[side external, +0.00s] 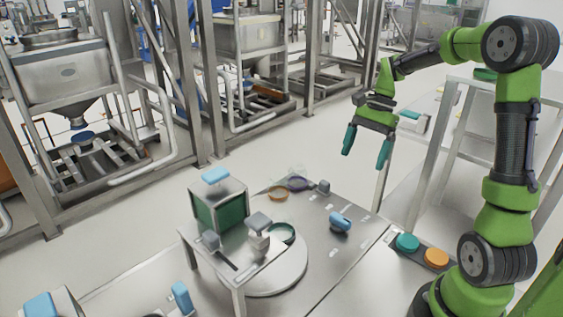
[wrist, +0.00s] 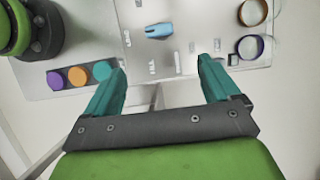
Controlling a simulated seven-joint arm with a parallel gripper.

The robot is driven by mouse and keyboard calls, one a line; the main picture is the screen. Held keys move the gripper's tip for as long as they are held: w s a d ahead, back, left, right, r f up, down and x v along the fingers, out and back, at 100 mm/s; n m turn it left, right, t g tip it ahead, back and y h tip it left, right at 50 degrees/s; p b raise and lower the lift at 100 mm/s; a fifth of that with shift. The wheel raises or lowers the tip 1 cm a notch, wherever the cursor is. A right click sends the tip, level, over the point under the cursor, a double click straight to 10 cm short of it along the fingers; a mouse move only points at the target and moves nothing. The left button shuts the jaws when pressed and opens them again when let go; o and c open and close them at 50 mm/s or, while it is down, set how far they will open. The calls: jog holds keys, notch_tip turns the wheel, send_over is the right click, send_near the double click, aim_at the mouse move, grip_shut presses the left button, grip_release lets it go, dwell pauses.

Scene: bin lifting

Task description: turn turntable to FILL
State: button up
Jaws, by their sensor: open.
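My gripper (side external: 366,148) is open and empty, high above the back right of the metal table (side external: 318,262). In the wrist view, its two teal fingers (wrist: 163,64) are wide apart with nothing between them. A pale round disc (side external: 290,277), which looks like the turntable, sits at the table's front, partly hidden by fixtures. A blue handle (side external: 340,221) lies on the tabletop to its right, below and apart from my gripper. It also shows in the wrist view (wrist: 158,30). Small pale labels are near the handle; I cannot read FILL on any.
A green-sided box (side external: 220,206) with a blue top handle stands at the table's left. Orange (side external: 277,193) and purple (side external: 298,184) rings lie behind. Teal (side external: 407,242) and orange (side external: 436,258) buttons sit right, beside my base. The air around my gripper is clear.

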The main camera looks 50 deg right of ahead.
aim_at(340, 215)
jog(key=x, duration=1.6)
jog(key=shift+a+f, duration=0.3)
jog(key=shift+f, duration=0.05)
jog(key=c, duration=1.1)
jog(key=shift+o, duration=0.2)
jog(key=shift+n, duration=0.3)
jog(key=n+g, duration=0.1)
jog(key=n, duration=0.2)
jog(key=n+g, duration=0.1)
jog(key=n, duration=0.1)
jog(key=shift+w+n+h, duration=0.2)
jog(key=shift+n+h, duration=0.2)
jog(key=n+g+h, duration=0.1)
jog(key=n, duration=0.2)
jog(key=n+g, duration=0.1)
jog(key=n, duration=0.2)
jog(key=shift+w+h, duration=0.15)
jog(key=shift+h, duration=0.25)
jog(key=shift+n, duration=0.3)
